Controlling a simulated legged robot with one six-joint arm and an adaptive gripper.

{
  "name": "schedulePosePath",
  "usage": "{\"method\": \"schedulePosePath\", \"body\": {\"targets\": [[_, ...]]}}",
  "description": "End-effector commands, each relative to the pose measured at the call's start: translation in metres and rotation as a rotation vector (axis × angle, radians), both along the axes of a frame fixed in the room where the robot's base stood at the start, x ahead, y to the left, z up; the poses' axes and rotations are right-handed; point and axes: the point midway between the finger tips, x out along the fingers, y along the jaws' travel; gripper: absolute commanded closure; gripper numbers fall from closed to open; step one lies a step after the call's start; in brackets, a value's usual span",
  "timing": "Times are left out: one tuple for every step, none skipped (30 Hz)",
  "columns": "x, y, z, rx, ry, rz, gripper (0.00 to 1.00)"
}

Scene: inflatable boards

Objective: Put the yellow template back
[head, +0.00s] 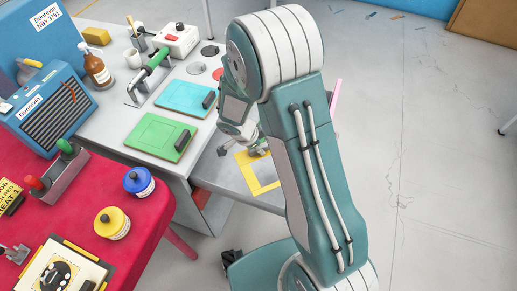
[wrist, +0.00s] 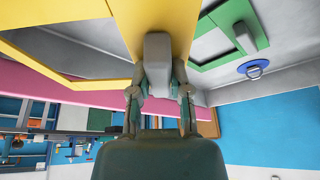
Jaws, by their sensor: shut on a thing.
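The yellow template (head: 246,177) is a flat frame with a large opening, at the grey surface right of the green panel in the head view. In the wrist view the yellow template (wrist: 150,18) fills the top, with a grey block handle (wrist: 158,62) on it. My gripper (wrist: 158,80) is shut on this handle, one finger on each side. In the head view my gripper (head: 258,147) is partly hidden by my arm. I cannot tell whether the template touches the surface below or hangs just above it.
A green panel (head: 150,137) and a blue panel (head: 178,98), each with a dark handle, lie on the grey bench. A red table (head: 150,208) with yellow and blue pots stands at left. A green frame (wrist: 200,62) shows beside the template. Open floor lies right.

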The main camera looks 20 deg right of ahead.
Motion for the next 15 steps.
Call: {"method": "schedulePosePath", "body": {"targets": [[-0.0006,0.0004,-0.0078,-0.001,0.003,0.002,1.0],[-0.0005,0.0006,-0.0104,0.0,0.003,0.001,1.0],[-0.0003,0.0011,-0.0117,0.0,0.0,0.001,1.0],[-0.0001,0.0013,-0.0118,0.0,-0.001,0.0,1.0],[0.0,0.0013,-0.0114,0.0,-0.002,0.001,1.0],[-0.0001,0.0013,-0.0112,0.0,-0.002,0.001,1.0],[-0.0001,0.0013,-0.011,0.0,-0.002,0.001,1.0],[-0.0002,0.0012,-0.011,0.0,-0.001,0.0,1.0],[-0.0002,0.0013,-0.0112,0.0,-0.001,0.0,1.0],[-0.0003,0.0012,-0.0117,0.0,-0.001,0.0,1.0],[-0.0003,0.0012,-0.0125,0.0,-0.001,0.0,1.0],[-0.0003,0.0012,-0.0135,0.0,-0.001,0.001,1.0],[-0.0003,0.0011,-0.0144,0.0,-0.001,0.001,1.0],[-0.0002,0.0012,-0.0151,0.0,-0.001,0.001,1.0],[-0.0002,0.0011,-0.0161,-0.001,-0.001,0.001,1.0]]}}
